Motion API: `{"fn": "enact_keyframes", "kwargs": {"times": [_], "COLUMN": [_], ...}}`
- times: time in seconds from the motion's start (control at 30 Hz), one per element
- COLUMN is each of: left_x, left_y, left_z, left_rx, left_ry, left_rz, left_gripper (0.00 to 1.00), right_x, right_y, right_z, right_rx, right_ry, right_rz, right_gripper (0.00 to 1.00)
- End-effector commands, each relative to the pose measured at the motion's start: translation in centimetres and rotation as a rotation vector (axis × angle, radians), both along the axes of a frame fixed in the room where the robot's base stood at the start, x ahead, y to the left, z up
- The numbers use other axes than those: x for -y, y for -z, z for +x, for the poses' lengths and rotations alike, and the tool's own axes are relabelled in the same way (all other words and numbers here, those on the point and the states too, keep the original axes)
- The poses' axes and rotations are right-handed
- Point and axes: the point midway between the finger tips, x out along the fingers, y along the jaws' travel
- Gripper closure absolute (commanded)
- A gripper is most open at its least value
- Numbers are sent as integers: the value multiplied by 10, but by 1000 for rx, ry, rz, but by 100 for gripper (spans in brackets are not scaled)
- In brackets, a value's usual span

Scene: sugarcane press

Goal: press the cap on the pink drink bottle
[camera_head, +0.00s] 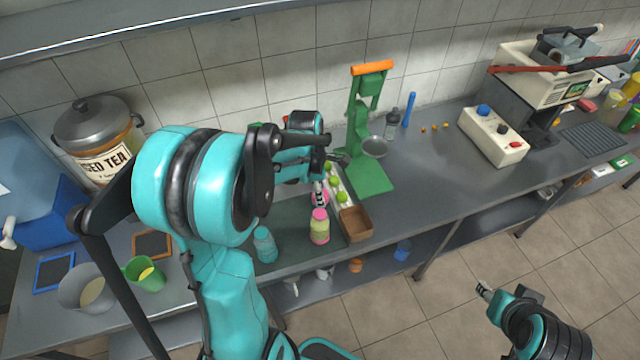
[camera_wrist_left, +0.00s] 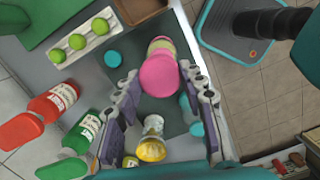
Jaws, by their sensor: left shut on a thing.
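The pink drink bottle (camera_head: 320,230) stands upright near the counter's front edge, with a pale yellow-green label and a pink top. My left gripper (camera_head: 319,203) is just behind the bottle's top, fingers pointing down. In the left wrist view my left gripper (camera_wrist_left: 158,84) is shut on the round pink cap (camera_wrist_left: 159,76). The bottle's label (camera_wrist_left: 161,48) shows just beyond the cap. I cannot tell whether the cap touches the bottle's neck. My right gripper (camera_head: 485,288) is at the lower right, over the floor; its jaws are too small to read.
A brown tray (camera_head: 356,226) and a white tray of limes lie close to the bottle. A green press (camera_head: 370,179) stands behind. A teal bottle (camera_head: 265,246) is at left.

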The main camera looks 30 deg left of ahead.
Motion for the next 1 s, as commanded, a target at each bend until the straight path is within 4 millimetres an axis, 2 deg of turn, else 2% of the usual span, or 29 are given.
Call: {"fn": "enact_keyframes", "kwargs": {"times": [0.27,0.7,1.0], "left_x": [0,0,0], "left_y": [14,58,65], "left_z": [-1,0,-1], "left_rx": [0,0,0], "left_ry": [0,0,0], "left_rz": [0,0,0], "left_gripper": [74,74,74], "right_x": [0,0,0], "right_y": [11,45,50], "right_z": [0,0,0], "right_rx": [0,0,0], "right_ry": [0,0,0], "right_rz": [0,0,0], "right_gripper": [60,60,60]}}
